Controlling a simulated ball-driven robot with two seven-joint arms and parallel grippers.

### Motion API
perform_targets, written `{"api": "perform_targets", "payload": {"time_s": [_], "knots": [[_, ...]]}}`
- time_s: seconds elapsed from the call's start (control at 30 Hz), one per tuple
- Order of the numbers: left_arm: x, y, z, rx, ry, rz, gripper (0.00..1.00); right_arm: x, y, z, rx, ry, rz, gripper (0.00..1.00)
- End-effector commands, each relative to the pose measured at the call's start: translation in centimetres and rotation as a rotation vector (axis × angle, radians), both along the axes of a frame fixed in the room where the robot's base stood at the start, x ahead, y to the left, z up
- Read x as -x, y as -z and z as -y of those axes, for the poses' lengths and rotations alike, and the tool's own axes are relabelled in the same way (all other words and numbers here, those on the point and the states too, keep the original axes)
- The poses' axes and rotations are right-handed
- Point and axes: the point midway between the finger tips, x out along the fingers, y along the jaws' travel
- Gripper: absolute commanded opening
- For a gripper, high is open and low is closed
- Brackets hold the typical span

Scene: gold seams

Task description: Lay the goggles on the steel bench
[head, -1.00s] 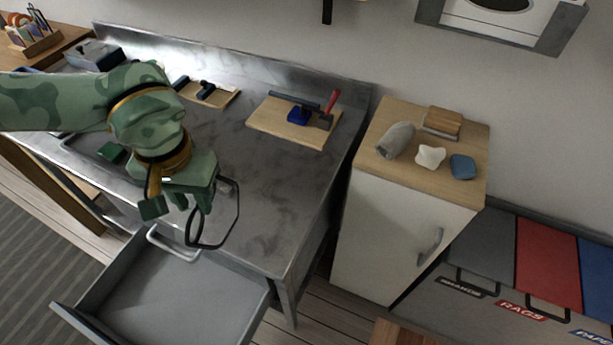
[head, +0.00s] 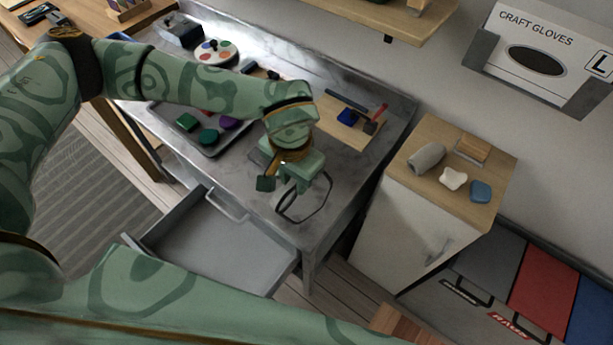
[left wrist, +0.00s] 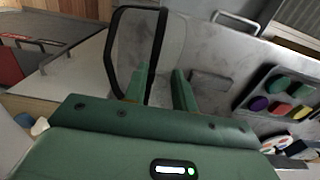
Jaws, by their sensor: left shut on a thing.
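The goggles, a black frame with clear lenses (head: 323,208), are in my left gripper (head: 297,188), which is shut on them. They hang tilted over the front right part of the steel bench (head: 345,185); I cannot tell whether their lower rim touches the top. In the left wrist view the goggles' frame (left wrist: 161,40) stands up between the fingers (left wrist: 158,92), with the grey bench top (left wrist: 215,50) behind it. The gripper partly hides the goggles in the head view. My right gripper is not in view.
An open drawer (head: 215,245) juts out below the bench's front edge. A tray (head: 208,145) of coloured pieces and a wooden board (head: 365,136) with tools lie on the bench. A cabinet (head: 400,225) stands to the right.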

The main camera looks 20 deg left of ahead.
Motion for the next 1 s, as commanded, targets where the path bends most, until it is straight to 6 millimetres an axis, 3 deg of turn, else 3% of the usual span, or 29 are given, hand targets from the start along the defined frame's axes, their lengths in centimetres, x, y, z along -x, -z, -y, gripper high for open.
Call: {"api": "perform_targets", "payload": {"time_s": [0.1,0.33,0.53,0.7,1.0], "knots": [[-3.2,2.4,0.2,0.0,-0.003,-0.004,0.04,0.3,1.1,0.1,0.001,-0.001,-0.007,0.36],[-6.3,6.1,0.3,0.001,-0.001,-0.003,0.04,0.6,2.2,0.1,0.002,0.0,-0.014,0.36],[-7.3,7.3,0.3,0.001,0.0,-0.001,0.04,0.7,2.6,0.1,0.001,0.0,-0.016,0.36],[-7.3,10.0,0.3,0.001,-0.001,-0.004,0.04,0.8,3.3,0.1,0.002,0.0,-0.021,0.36],[-7.4,10.1,0.3,0.0,0.001,0.0,0.04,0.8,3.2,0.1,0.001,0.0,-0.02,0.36]]}}
